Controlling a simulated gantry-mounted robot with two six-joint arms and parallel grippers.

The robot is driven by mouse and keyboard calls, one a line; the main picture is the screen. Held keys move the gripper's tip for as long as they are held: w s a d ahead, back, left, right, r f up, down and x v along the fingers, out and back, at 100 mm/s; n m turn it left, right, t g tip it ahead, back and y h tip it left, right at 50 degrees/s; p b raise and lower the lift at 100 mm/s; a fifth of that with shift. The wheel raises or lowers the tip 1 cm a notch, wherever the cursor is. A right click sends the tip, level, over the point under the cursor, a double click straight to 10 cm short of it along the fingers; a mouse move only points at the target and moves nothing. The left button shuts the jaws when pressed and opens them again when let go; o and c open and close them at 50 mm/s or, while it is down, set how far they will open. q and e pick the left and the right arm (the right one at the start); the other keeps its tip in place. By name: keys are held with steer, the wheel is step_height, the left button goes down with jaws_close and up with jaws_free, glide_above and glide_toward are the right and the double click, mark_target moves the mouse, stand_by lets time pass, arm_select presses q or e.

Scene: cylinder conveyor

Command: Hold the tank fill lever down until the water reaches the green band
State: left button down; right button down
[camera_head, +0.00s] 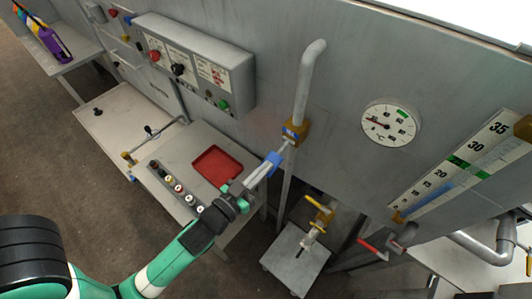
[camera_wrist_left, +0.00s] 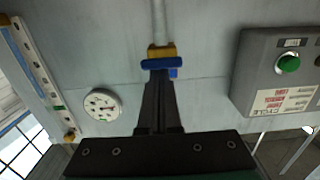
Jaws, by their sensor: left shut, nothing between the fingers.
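The fill lever appears to be the blue handle (camera_head: 291,131) on a brass valve on the grey vertical pipe. In the left wrist view the blue handle (camera_wrist_left: 160,64) lies across just beyond my fingertips. My left gripper (camera_head: 284,148) is shut and empty, its tips close to the handle. I cannot tell whether they touch it. The level gauge (camera_head: 462,166) is a slanted numbered scale at the right with green marks. A blue strip runs along its lower part, and the exact water level is hard to read. My right gripper is not in view.
A round dial (camera_head: 391,122) is on the wall right of the pipe. A grey control box (camera_head: 193,62) with buttons is to the left. A red tray (camera_head: 217,166) lies on a bench below. A yellow-handled valve (camera_head: 318,205) and a red lever (camera_head: 373,249) are lower right.

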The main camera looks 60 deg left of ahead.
arm_select(q)
steer(key=shift+f, duration=0.4)
step_height(320, 180, up, 5)
steer(key=s+p, duration=0.1)
steer(key=p, duration=0.4)
steer(key=b+v, duration=0.4)
steer(key=v, duration=0.6)
steer(key=shift+d+f, duration=0.25)
steer(key=shift+f, duration=0.45)
